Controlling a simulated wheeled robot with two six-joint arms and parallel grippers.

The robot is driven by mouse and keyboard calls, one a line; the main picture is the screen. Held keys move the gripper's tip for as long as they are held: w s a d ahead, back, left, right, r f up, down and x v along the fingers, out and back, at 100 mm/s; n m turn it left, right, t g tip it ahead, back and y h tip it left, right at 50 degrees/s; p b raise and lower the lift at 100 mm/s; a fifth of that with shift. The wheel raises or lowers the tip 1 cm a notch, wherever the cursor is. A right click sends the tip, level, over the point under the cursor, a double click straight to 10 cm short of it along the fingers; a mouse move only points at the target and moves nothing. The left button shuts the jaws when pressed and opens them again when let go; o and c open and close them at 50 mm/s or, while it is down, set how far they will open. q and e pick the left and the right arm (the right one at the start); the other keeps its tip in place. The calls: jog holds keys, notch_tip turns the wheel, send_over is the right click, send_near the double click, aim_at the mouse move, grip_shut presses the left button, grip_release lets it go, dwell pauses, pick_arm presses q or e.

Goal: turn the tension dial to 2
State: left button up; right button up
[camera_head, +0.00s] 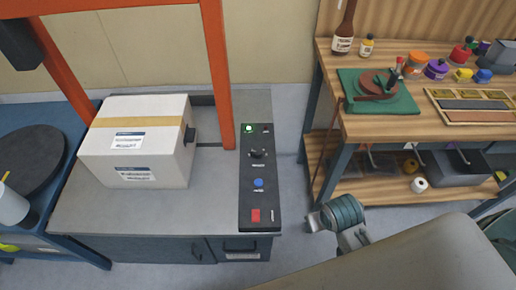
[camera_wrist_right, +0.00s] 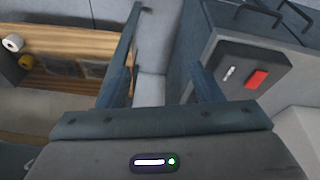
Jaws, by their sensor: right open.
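The tension dial (camera_head: 257,153) is a small dark knob on the black control panel (camera_head: 247,200), in its upper half. Its pointer and scale marks are too small to read. My right gripper (camera_head: 338,216) is to the right of and below the panel, over the floor, apart from the dial. In the right wrist view its two fingers (camera_wrist_right: 165,62) are spread with nothing between them. That view shows the panel's lower end (camera_wrist_right: 230,72) beyond the right finger; the dial is not visible there. My left gripper is not in view.
A green light (camera_head: 248,128), blue button (camera_head: 258,183) and red switch (camera_head: 256,215) share the panel. A cardboard box (camera_head: 150,155) sits on the grey machine top (camera_head: 100,215) under an orange arch (camera_head: 217,75). A wooden workbench (camera_head: 440,125) stands at the right.

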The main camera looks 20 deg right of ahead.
jog(key=w+a+m, duration=0.1)
jog(key=w+m, duration=0.1)
jog(key=w, duration=0.7)
jog(key=w+a+m+g, duration=0.1)
jog(key=w+a+m, duration=0.1)
jog(key=w, duration=0.7)
jog(key=w+a+m+g, duration=0.1)
jog(key=w+a, duration=0.1)
jog(key=w, duration=0.8)
jog(key=shift+a+r+m+y, duration=0.15)
jog(key=shift+a+m+y, duration=0.05)
jog(key=shift+m+y, duration=0.2)
notch_tip(320, 180, up, 4)
jog(key=m+g, duration=0.1)
send_over(258, 151)
notch_tip(258, 151, down, 10)
jog(key=shift+f+p, duration=0.25)
jog(key=shift+p, duration=0.15)
jog(key=c, duration=1)
